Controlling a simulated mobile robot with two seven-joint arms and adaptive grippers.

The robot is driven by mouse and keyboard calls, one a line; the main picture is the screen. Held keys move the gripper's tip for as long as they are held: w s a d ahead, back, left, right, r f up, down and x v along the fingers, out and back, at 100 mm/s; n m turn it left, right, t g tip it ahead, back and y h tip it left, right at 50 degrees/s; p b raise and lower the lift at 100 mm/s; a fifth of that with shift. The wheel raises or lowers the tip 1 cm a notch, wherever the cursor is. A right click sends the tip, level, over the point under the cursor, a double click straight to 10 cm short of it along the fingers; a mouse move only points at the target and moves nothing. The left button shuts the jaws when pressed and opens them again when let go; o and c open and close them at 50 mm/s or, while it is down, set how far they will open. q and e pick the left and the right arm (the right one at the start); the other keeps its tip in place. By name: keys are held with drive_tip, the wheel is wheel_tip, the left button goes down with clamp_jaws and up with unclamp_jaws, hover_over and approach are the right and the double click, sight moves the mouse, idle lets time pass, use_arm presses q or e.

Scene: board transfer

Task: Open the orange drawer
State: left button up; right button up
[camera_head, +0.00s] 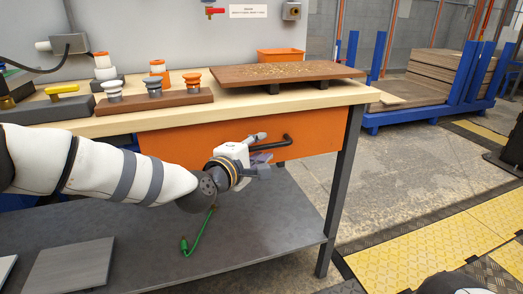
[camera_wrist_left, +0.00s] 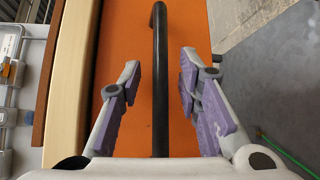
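The orange drawer (camera_head: 312,140) sits under the wooden bench top, its front looking flush with the bench. Its black bar handle (camera_head: 284,142) runs across the upper part of the front. My left gripper (camera_head: 262,155) is at the handle, covering its left end in the head view. In the left wrist view, the gripper (camera_wrist_left: 159,72) is open, with purple-padded fingers on either side of the handle (camera_wrist_left: 160,45). Orange drawer front (camera_wrist_left: 122,30) shows in the gaps, so neither finger visibly touches the bar. My right gripper is not in view.
The bench top (camera_head: 350,93) holds a brown board (camera_head: 235,76), an orange bin (camera_head: 281,55) and a block with several knobs (camera_head: 155,103). A grey lower shelf (camera_head: 270,225) and dark bench leg (camera_head: 345,185) are below.

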use_arm(q)
drive_tip(key=shift+w+d, duration=0.3)
drive_tip(key=shift+w, duration=0.1)
clamp_jaws()
drive_tip(key=shift+s, duration=0.1)
